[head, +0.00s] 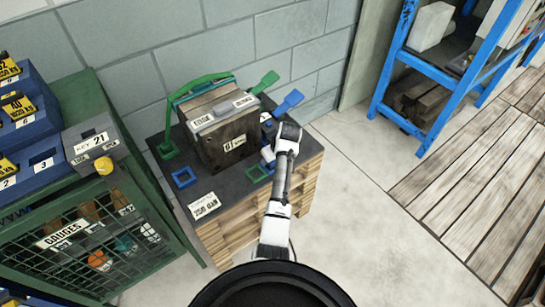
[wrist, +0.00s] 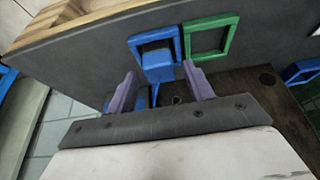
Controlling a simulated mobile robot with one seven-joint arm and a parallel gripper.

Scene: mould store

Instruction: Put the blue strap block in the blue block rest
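A blue block (wrist: 158,68) shows in the wrist view between and just beyond the fingertips of my gripper (wrist: 160,72). Thin gaps show between it and both purple fingers, so the gripper looks open around it. The block overlaps the near bar of a blue square frame (wrist: 133,45), which looks like the blue block rest. I cannot tell how deep it sits in the frame. In the head view my gripper (head: 268,156) is over the right side of the dark bench top, and my arm hides the block and this frame.
A green frame (wrist: 211,50) adjoins the blue one. Another blue frame (head: 184,177) lies farther left. A labelled wooden chest (head: 222,138) with a green strap (head: 196,82) stands close behind the gripper. A blue paddle (head: 289,102) juts out behind right. Bare floor (head: 370,210) lies right.

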